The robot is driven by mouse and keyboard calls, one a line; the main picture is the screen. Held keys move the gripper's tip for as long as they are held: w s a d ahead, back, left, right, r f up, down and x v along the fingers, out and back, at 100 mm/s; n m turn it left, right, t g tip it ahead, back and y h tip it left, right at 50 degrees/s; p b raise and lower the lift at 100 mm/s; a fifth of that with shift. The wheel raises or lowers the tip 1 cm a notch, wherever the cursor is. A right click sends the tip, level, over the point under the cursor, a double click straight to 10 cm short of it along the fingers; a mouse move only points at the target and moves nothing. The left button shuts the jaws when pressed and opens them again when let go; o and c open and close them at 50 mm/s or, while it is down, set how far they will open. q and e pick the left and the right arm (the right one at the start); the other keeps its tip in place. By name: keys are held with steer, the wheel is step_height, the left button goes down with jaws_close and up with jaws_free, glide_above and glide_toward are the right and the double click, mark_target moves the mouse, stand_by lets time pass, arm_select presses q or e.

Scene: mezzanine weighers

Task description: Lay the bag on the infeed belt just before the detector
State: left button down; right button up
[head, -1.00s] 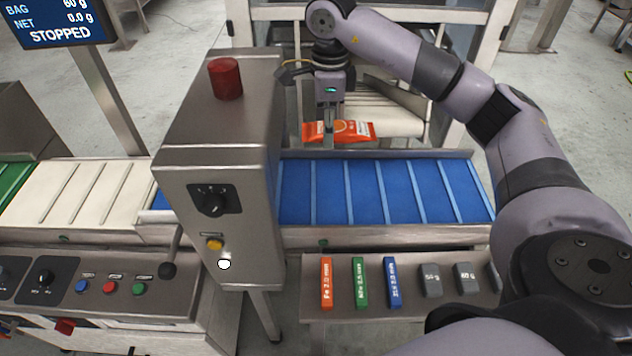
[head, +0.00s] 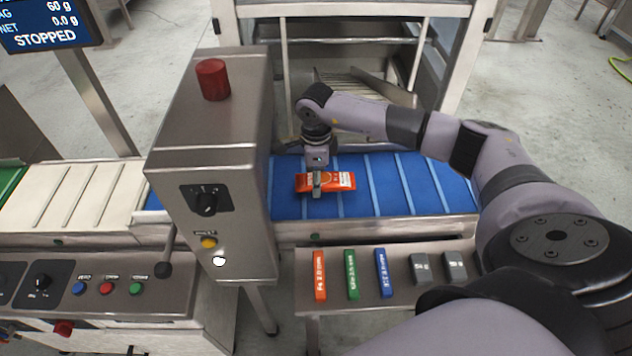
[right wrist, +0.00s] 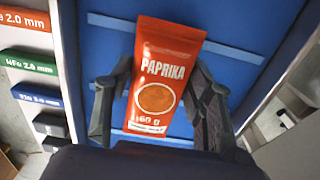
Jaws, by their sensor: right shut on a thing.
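The orange paprika bag (head: 341,182) is over the blue infeed belt (head: 408,180), a short way right of the metal detector housing (head: 215,150). My right gripper (head: 316,192) is shut on the bag from above. In the right wrist view the bag (right wrist: 168,70) lies flat, label toward the camera, between the two dark fingers (right wrist: 160,108). Whether the bag touches the belt or hangs just above it, I cannot tell. My left gripper is not in view.
A steel shelf in front of the belt holds orange (head: 320,275), green (head: 351,274) and blue (head: 383,273) test sticks and grey blocks. A chute frame (head: 350,85) stands behind the belt. The display (head: 45,25) reads STOPPED. The belt's right part is clear.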

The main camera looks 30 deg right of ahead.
step_height(320, 180, down, 2)
steer(key=shift+f, duration=0.1)
steer(key=shift+f, duration=0.25)
steer(key=o, duration=1.2)
steer(key=shift+r, duration=0.1)
steer(key=shift+c, duration=0.2)
